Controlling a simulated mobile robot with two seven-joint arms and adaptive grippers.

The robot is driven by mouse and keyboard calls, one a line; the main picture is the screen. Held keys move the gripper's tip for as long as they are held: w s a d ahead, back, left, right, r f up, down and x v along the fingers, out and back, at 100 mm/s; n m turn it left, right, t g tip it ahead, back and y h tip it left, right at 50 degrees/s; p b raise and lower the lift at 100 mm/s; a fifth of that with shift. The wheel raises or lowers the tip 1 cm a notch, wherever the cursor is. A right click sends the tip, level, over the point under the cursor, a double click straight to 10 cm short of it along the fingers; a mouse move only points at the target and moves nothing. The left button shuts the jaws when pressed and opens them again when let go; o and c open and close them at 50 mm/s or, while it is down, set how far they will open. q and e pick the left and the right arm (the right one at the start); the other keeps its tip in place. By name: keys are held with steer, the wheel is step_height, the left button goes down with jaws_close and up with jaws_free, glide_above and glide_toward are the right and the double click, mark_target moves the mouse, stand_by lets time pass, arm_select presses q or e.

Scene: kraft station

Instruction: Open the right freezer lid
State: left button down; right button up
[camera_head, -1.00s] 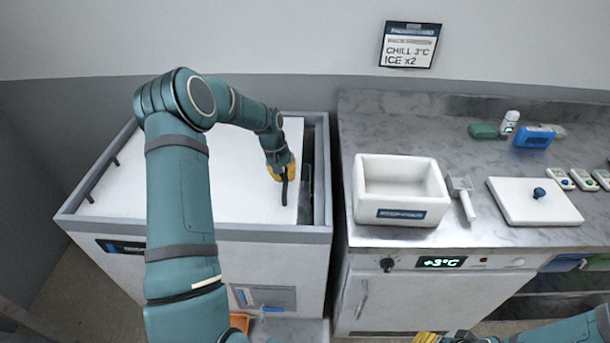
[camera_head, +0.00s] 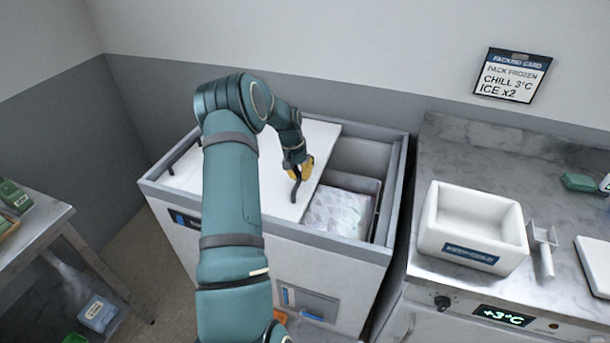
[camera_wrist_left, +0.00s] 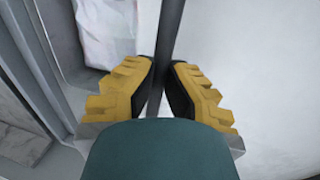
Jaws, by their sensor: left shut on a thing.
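The chest freezer (camera_head: 335,245) stands at the middle of the head view. Its white right lid (camera_head: 285,200) is slid to the left, leaving an opening at the right end. My left gripper (camera_head: 298,172) is shut on the lid's dark bar handle (camera_head: 297,190). In the left wrist view the yellow-padded fingers of the left gripper (camera_wrist_left: 165,90) close around the handle (camera_wrist_left: 170,30), with the white lid (camera_wrist_left: 250,60) to the right. A pale wrapped bundle (camera_head: 340,212) shows inside the opening. My right gripper is out of view.
A marble counter (camera_head: 470,160) stands right of the freezer, with a white box (camera_head: 440,245) and a metal scoop (camera_head: 543,255). A metal bench (camera_head: 45,235) is at the left. A second dark handle (camera_head: 183,153) is at the lid's left end.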

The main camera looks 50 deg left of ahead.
arm_select(q)
steer(key=shift+s+d+f, duration=0.1)
steer(key=shift+s+f, duration=0.1)
steer(key=shift+f, duration=0.1)
steer(key=c, duration=0.9)
jaws_free()
steer(key=shift+c, duration=0.2)
steer(key=shift+w+r, duration=0.15)
steer(key=shift+r, duration=0.1)
steer(key=shift+r, duration=0.2)
step_height(320, 180, up, 11)
steer(key=s+a, duration=0.1)
steer(key=a, duration=0.1)
steer(key=shift+s, duration=0.15)
steer(key=shift+a, duration=0.1)
